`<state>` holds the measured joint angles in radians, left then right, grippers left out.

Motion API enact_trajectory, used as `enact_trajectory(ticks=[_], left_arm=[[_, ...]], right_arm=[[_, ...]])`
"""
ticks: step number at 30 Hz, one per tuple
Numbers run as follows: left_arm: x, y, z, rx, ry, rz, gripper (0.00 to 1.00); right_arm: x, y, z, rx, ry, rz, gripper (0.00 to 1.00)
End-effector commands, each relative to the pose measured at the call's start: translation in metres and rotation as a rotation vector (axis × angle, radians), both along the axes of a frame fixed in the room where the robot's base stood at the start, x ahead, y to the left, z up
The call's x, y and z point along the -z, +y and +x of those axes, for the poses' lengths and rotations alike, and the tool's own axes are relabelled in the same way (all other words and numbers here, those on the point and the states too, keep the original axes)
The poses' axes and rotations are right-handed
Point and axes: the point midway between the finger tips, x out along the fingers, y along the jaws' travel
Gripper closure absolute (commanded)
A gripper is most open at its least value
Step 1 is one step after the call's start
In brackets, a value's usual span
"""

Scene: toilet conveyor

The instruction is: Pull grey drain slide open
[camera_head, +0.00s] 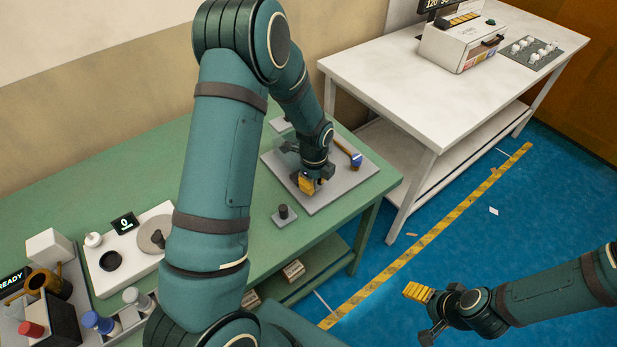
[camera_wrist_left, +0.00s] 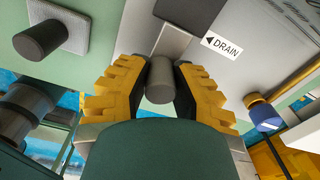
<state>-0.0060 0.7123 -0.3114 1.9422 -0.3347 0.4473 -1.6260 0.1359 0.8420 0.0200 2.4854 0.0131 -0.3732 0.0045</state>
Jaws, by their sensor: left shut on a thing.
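The grey drain slide (camera_wrist_left: 174,42) is a flat plate with a dark cylindrical knob (camera_wrist_left: 160,82), beside a white DRAIN label (camera_wrist_left: 222,46) with an arrow. My left gripper (camera_wrist_left: 160,92) has its yellow ridged fingers on both sides of the knob and is shut on it. In the head view my left gripper (camera_head: 309,183) is at the front edge of the grey base plate (camera_head: 340,190), and the slide is hidden there. My right gripper (camera_head: 418,293) hangs over the blue floor, away from the slide; its finger gap is unclear.
A small plate with a dark knob (camera_head: 283,211) sits on the green table (camera_head: 225,170), left of the base plate. A blue-capped yellow part (camera_head: 356,159) lies at the right of the base plate. A white table (camera_head: 400,85) stands behind right. Several items crowd the near left.

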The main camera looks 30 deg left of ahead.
Motion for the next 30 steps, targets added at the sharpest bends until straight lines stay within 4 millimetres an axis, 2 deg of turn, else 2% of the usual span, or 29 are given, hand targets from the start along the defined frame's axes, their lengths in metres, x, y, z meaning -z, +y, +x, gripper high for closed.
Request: enact_trajectory(ticks=[1,6,7,9,20,23,30], left_arm=[[0.002,-0.005,-0.002,0.005,0.007,-0.007,1.0],[0.002,-0.006,-0.003,0.006,0.01,-0.008,1.0],[0.002,-0.006,-0.003,0.006,0.01,-0.008,0.65],[0.002,-0.006,-0.003,0.006,0.01,-0.008,0.45],[-0.002,-0.004,-0.001,0.004,0.005,-0.005,0.45],[-0.012,-0.004,0.0,0.004,0.002,-0.005,0.45],[-0.059,-0.004,0.0,0.004,0.0,-0.006,0.45]], right_arm=[[0.0,0.0,0.0,-0.001,0.0,0.0,0.22],[0.0,0.0,0.0,-0.001,0.0,0.0,0.22],[0.0,0.0,0.0,-0.001,0.0,0.0,0.22],[0.0,0.0,0.0,-0.001,-0.001,0.001,0.22],[0.0,0.0,0.0,-0.001,0.0,0.0,0.22],[0.0,0.0,0.0,-0.001,0.0,0.0,0.22],[0.0,0.0,0.0,-0.001,-0.001,0.001,0.22]])
